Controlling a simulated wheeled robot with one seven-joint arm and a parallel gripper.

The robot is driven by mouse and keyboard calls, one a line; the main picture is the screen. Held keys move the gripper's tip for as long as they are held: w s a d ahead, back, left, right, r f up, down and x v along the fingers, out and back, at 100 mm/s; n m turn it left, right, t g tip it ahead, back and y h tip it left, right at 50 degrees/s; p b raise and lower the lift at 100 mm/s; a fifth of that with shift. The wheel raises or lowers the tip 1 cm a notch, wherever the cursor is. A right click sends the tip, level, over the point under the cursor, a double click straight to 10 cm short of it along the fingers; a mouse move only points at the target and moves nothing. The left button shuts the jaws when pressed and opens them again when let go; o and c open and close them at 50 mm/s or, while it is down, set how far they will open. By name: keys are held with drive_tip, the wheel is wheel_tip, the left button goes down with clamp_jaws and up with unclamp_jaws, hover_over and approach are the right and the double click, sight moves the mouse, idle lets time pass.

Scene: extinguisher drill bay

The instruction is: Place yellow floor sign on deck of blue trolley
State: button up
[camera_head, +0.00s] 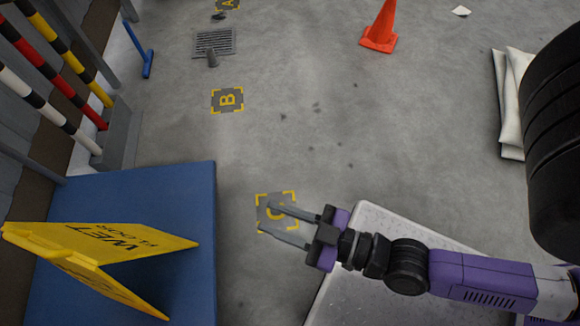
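My gripper (264,217) is to the right of the sign and the deck, clear of both. Its two grey fingers are apart with nothing between them, and it appears over the floor marking C (284,197).
Striped poles (55,100) stand in a grey base at the upper left, behind the trolley. An orange cone (380,28), a floor drain (215,42) and marking B (228,100) lie farther back. Black tyres (555,130) and white sheets (511,115) are at the right. The middle floor is clear.

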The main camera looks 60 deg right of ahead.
drive_tip(key=s+d+r+m+g+h, duration=0.1)
drive_tip(key=s+d+r+g, duration=0.1)
drive_tip(key=s+r, duration=0.3)
drive_tip(key=shift+s+d+r+m, duration=0.3)
drive_tip(key=shift+s+d, duration=0.6)
drive_tip(key=shift+s, duration=0.05)
wheel_tip(320, 180, up, 26)
drive_tip(key=p, duration=2.5)
drive_tip(key=shift+f+p, duration=0.2)
drive_tip(key=shift+p, duration=0.15)
